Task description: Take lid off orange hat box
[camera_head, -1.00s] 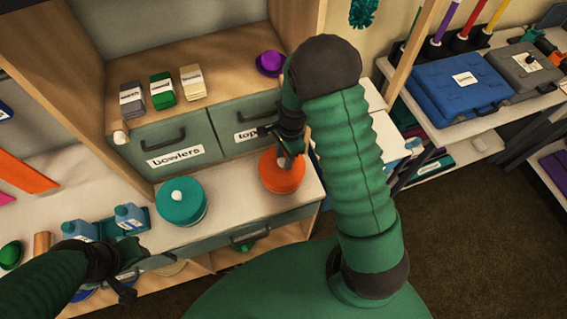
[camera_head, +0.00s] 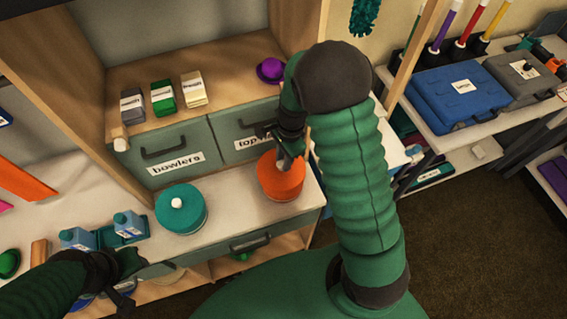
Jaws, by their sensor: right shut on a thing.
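The orange hat box (camera_head: 281,184) stands on the white counter, below the drawer with the partly hidden "top" label. My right gripper (camera_head: 285,162) comes down over the top of its lid and is shut at the lid's middle. The fingers hide what they hold, most likely the lid's knob. The lid appears seated on the box; I see no gap between them. My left gripper (camera_head: 128,275) is low at the left, in front of the counter and away from the orange box. Its fingers are too small and dark to read.
A teal hat box (camera_head: 180,213) with a white knob stands left of the orange one. Blue bottles (camera_head: 128,225) stand further left. A purple hat (camera_head: 270,70) and small card stacks (camera_head: 163,95) lie on the shelf above. Blue and grey cases (camera_head: 458,88) lie at the right.

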